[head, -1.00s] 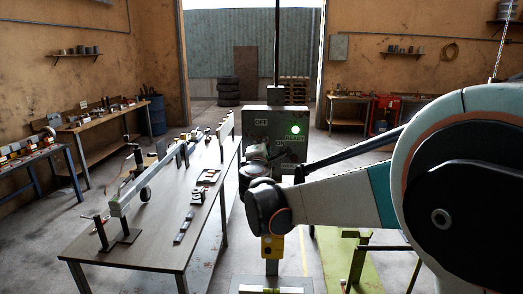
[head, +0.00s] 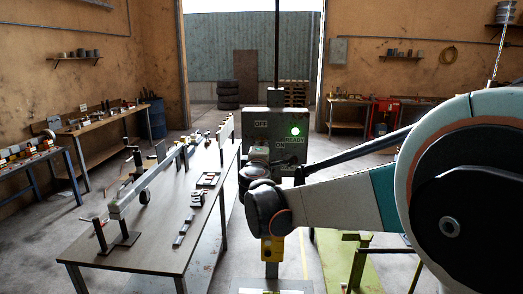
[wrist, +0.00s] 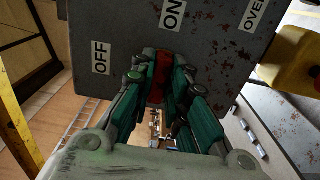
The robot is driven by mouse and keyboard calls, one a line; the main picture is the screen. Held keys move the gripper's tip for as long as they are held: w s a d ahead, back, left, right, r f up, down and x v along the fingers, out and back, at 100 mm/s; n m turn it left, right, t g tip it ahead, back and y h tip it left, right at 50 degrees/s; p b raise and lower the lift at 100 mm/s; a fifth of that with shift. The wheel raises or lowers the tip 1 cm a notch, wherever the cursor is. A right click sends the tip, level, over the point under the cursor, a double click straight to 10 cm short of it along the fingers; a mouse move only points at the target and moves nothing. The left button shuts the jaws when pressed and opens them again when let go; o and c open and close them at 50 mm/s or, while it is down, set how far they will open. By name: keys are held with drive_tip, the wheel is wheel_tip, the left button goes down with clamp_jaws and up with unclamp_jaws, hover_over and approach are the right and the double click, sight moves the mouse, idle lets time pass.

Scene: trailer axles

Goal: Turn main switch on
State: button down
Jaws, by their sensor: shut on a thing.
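In the wrist view the worn box face (wrist: 215,50) carries OFF, ON and partly cut-off OVER labels. A red switch handle (wrist: 160,80) lies between the green fingers of my gripper (wrist: 160,72), which is shut on it. The handle sits below ON and right of OFF; its exact angle is hard to tell. In the head view my wrist hides the handle and fingertips.
A long table (head: 165,225) with a trailer axle stands left of the box. A yellow box (head: 272,248) is on the post below; a yellow part (wrist: 292,62) also shows in the wrist view. A green-yellow stand (head: 345,262) is at the lower right.

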drive_tip(key=c, duration=1.6)
unclamp_jaws()
drive_tip(key=shift+d+f, duration=0.1)
drive_tip(key=shift+o, duration=0.2)
